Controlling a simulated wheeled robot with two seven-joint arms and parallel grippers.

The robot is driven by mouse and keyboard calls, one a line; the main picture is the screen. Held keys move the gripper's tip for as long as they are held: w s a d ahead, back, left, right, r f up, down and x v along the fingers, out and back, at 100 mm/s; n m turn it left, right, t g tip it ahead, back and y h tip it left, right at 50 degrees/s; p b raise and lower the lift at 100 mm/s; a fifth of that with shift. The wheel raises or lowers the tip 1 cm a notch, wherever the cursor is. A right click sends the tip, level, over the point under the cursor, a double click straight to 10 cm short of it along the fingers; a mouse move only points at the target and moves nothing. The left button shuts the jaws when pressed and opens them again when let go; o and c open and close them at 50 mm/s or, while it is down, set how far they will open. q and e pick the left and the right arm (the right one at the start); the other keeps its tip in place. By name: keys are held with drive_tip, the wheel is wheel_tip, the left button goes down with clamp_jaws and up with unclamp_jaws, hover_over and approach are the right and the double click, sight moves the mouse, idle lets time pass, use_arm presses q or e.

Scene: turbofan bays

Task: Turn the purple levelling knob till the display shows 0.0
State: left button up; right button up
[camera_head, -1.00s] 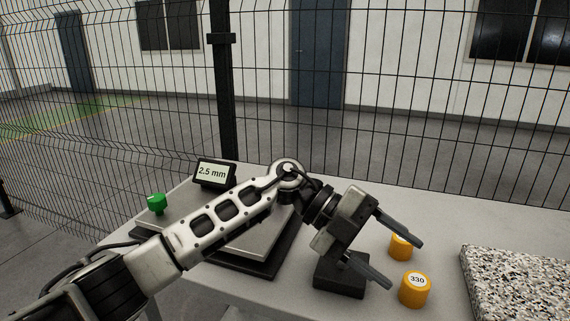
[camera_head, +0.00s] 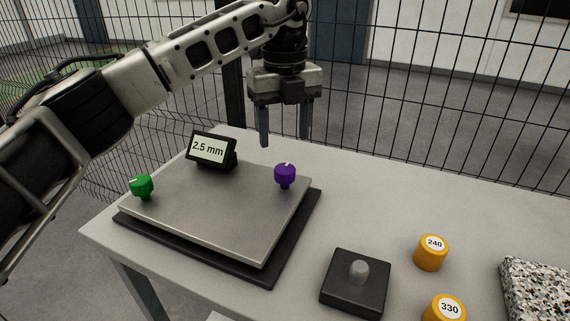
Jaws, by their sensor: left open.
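The purple knob (camera_head: 285,175) stands upright at the right back corner of a grey levelling plate (camera_head: 215,210). The display (camera_head: 212,150) behind the plate reads 2.5 mm. A green knob (camera_head: 141,185) stands at the plate's left corner. My left gripper (camera_head: 284,140) points down with its two fingers apart and nothing between them. In the picture it is just above the purple knob, apart from it. My right gripper is not in view.
A black block with a grey peg (camera_head: 358,271) sits right of the plate. Orange weights marked 240 (camera_head: 431,253) and 330 (camera_head: 445,308) stand farther right, near a speckled slab (camera_head: 538,290). A wire fence (camera_head: 460,120) runs behind the table.

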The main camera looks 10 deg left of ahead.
sight(285, 167)
use_arm(q)
wheel_tip(285, 167, down, 8)
drive_tip(key=shift+p, duration=0.3)
drive_tip(key=shift+c, duration=0.4)
drive_tip(key=c, duration=0.9)
